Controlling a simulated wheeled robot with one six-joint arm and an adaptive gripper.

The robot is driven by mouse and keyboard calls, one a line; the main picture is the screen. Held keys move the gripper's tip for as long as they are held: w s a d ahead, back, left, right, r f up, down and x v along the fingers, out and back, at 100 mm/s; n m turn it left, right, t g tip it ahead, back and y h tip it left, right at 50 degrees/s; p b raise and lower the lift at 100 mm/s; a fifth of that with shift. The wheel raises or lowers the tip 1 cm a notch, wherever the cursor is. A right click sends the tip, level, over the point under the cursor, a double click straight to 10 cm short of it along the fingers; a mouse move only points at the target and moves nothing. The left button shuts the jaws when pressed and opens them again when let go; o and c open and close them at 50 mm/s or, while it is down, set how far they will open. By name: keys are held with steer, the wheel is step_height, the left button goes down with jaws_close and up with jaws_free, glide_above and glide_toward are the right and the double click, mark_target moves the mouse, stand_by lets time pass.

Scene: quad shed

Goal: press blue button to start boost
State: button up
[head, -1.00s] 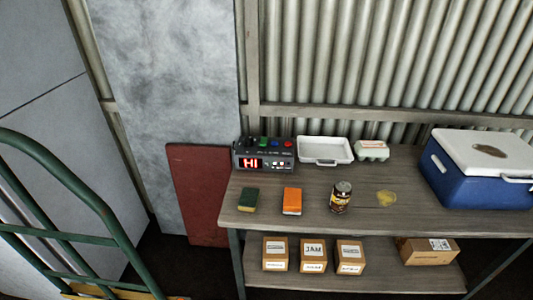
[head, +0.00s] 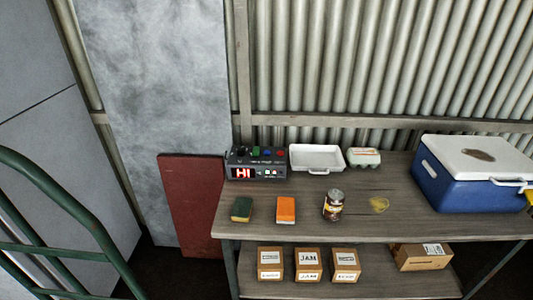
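A dark grey control box (head: 233,162) stands at the back left of the workbench, with a red lit display (head: 243,173) that reads "HI". A small blue button (head: 267,152) is on its top, between a green button (head: 255,150) and a red button (head: 280,154). A dark knob sits left of the green one. Whether any button is pressed in is too small to tell. My gripper is not in view.
The workbench (head: 300,229) holds a green-yellow sponge (head: 241,209), an orange block (head: 286,209), a can (head: 333,205), a white tray (head: 317,158), an egg carton (head: 363,158) and a blue cooler (head: 465,185). A green hand-truck frame (head: 70,207) stands left.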

steer(key=shift+c, duration=0.2)
jaws_close()
stand_by(1.1)
